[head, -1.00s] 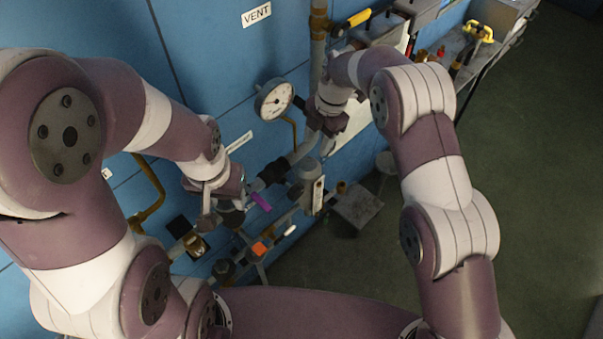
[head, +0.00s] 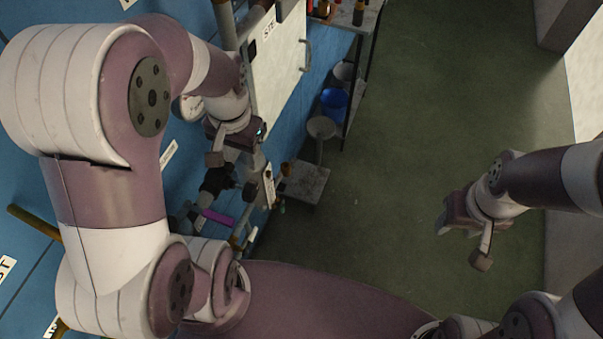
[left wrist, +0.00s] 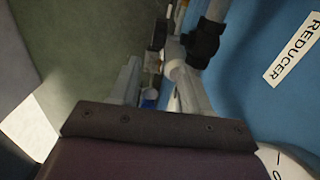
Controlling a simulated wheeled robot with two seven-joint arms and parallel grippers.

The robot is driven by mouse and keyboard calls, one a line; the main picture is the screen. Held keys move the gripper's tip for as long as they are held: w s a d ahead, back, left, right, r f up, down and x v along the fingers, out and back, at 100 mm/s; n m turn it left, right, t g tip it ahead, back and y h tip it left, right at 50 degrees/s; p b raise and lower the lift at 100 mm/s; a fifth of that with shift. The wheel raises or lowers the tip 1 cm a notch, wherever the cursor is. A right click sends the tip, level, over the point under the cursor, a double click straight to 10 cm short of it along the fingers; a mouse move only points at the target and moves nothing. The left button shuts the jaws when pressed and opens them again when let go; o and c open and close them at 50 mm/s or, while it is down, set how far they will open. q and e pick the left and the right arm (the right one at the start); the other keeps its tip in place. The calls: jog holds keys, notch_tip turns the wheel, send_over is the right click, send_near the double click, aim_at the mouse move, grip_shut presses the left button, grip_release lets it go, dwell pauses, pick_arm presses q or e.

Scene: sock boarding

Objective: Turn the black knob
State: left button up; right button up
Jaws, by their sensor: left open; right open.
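A dark, round knob-like part (head: 216,180) sits on the pipework at the blue wall, just below my left gripper in the head view. A black fitting (left wrist: 203,45) on a grey pipe shows in the left wrist view, beyond the right-hand finger. I cannot tell for certain which is the task's black knob. My left gripper (head: 236,158) is open beside the pipework; its two fingers also show in the left wrist view (left wrist: 160,80), apart, with pipe parts beyond them. I cannot tell whether they touch anything. My right gripper (head: 462,246) is open and empty above the floor, away from the wall.
A pressure gauge (head: 190,108) is partly hidden behind my left arm. A purple handle (head: 217,217) is low on the pipework. A white cabinet panel (head: 282,62), a grey stand (head: 306,182) and a blue bucket (head: 334,101) are near the wall. The green floor (head: 400,130) is largely clear.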

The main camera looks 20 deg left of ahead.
aim_at(250, 186)
pick_arm(q)
jog(key=f, duration=0.8)
jog(key=f+p, duration=0.1)
jog(key=f, duration=0.3)
jog(key=shift+s+d+f, duration=0.2)
jog(key=shift+s+f, duration=0.05)
jog(key=shift+f, duration=0.05)
grip_shut()
pick_arm(e)
jog(key=shift+w+d+r+m, duration=0.1)
jog(key=shift+w+r+m, duration=0.1)
jog(key=shift+r+m, duration=0.45)
